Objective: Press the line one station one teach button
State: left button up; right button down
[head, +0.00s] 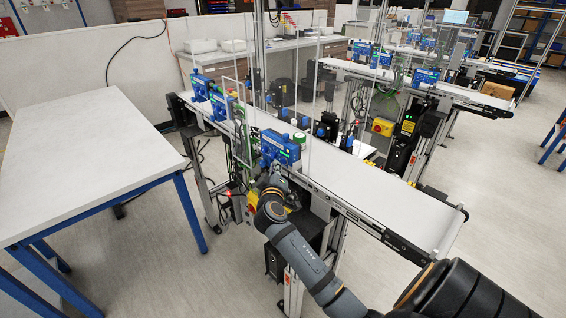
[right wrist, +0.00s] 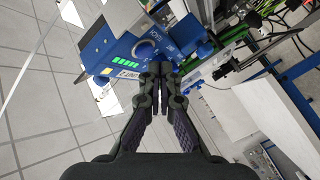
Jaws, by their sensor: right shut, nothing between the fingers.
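A blue station box (head: 281,148) is mounted on the near side rail of the closest conveyor. It fills the upper middle of the right wrist view (right wrist: 124,48), where it shows a row of green lights and a round, dark-centred part. I cannot tell which part is the teach button. My right gripper (head: 270,181) is just below and in front of this box. In the right wrist view the shut, empty fingertips (right wrist: 161,68) overlap the box's lower edge; I cannot tell whether they touch it. My left gripper is out of view.
The conveyor belt (head: 385,195) runs to the lower right. More blue boxes (head: 208,92) sit at its far left end. A clear guard panel (head: 285,75) stands over the line. A white table (head: 85,160) is at the left, with open floor between it and the conveyor.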

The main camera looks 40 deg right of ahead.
jog(key=shift+d, duration=0.1)
jog(key=shift+d, duration=0.35)
jog(key=shift+d, duration=0.35)
dwell(0.8)
dwell(0.3)
jog(key=shift+a, duration=0.8)
